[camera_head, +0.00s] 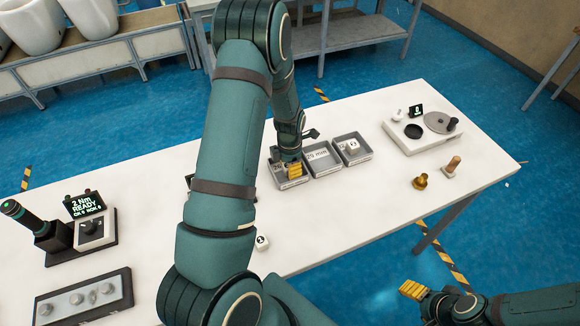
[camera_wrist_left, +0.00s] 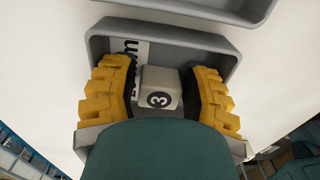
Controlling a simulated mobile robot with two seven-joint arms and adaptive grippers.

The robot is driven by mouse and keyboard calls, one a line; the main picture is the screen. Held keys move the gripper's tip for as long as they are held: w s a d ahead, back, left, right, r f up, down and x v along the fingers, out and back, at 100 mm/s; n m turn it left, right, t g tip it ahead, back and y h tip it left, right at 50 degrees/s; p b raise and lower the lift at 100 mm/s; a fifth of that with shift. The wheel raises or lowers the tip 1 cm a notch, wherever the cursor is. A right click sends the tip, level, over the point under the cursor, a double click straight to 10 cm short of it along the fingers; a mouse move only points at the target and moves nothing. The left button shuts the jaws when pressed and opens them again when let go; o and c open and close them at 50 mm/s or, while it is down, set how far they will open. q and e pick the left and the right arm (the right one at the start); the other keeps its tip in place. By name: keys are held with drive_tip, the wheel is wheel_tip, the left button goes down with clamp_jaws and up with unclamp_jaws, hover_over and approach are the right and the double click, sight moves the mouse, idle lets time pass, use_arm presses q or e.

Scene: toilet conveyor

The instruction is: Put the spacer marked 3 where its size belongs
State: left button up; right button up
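The spacer marked 3 (camera_wrist_left: 158,88) is a pale block in the wrist view, sitting in a grey tray (camera_wrist_left: 190,38) on top of a partly hidden size label. My left gripper (camera_wrist_left: 160,92) is down in this tray with a yellow finger on each side of the spacer, and narrow gaps show between. In the head view my left gripper (camera_head: 293,170) is at the leftmost of three trays (camera_head: 276,155), hiding the spacer. The middle tray (camera_head: 322,157) is labelled 29 mm and looks empty. The right tray (camera_head: 363,157) holds a white spacer (camera_head: 352,147). My right gripper (camera_head: 413,290) is off the table's front edge.
Another marked white spacer (camera_head: 262,242) lies near the front edge. A gauge-like fixture with a round plate (camera_head: 439,122) stands at the right, with a brass piece (camera_head: 420,182) and a wooden-handled piece (camera_head: 452,166) in front. A driver station (camera_head: 95,228) and dark tray (camera_head: 84,298) are left.

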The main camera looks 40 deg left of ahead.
use_arm(q)
drive_tip(key=shift+r, duration=0.1)
drive_tip(key=shift+r, duration=0.2)
wheel_tip(320, 180, up, 12)
drive_tip(key=p, duration=0.1)
drive_tip(key=shift+p, duration=0.3)
drive_tip(key=shift+f, duration=0.2)
idle(0.3)
